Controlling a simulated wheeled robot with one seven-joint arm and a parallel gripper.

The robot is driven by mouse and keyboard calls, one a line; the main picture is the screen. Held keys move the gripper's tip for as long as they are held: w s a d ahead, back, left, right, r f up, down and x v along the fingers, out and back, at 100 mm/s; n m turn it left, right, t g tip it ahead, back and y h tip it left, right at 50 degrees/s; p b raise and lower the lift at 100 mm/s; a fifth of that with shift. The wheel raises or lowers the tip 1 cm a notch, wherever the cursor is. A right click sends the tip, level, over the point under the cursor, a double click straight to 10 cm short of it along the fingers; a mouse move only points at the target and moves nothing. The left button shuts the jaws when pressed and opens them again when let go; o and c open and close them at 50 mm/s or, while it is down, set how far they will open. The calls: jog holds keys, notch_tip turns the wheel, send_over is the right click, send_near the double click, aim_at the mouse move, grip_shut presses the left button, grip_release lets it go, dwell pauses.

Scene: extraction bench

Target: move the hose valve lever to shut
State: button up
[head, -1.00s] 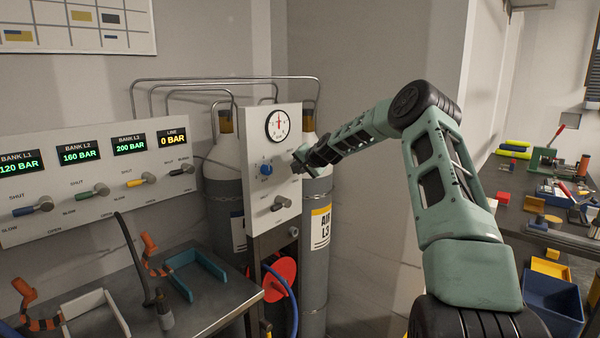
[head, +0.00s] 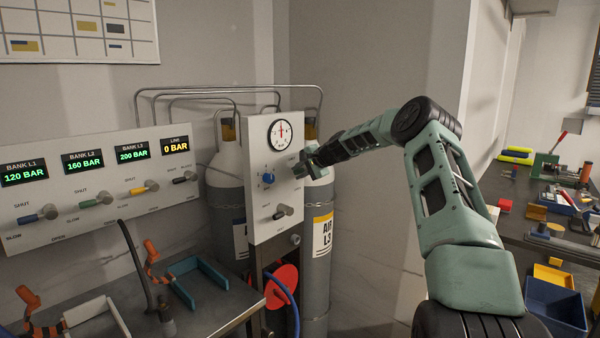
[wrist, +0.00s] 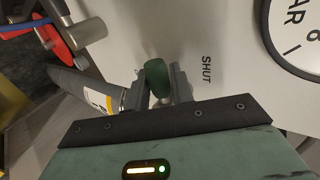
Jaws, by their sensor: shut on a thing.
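The gauge panel (head: 257,216) stands in the middle of the head view. My gripper (head: 299,169) is at its right side, below the round gauge (head: 280,134), and hides the lever there. In the wrist view my gripper (wrist: 160,88) is shut on a green lever grip (wrist: 157,78), which I take for the hose valve lever. The printed word SHUT (wrist: 207,69) is on the panel beside it, on the gauge side. The lever's root and exact angle are hard to make out. The line display (head: 174,146) reads 0 BAR.
A grey lever (head: 283,212) sits lower on the panel, a blue knob (head: 267,178) to the left. A red hose reel (head: 283,287) hangs below. Gas cylinders (head: 318,265) stand behind. The bank panel (head: 110,218) with several levers is at left.

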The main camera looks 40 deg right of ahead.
jog(key=shift+r, duration=0.1)
jog(key=o, duration=0.7)
jog(key=shift+c, duration=0.2)
jog(key=shift+s, duration=0.1)
jog(key=b+v, duration=0.6)
jog(key=v, duration=1.1)
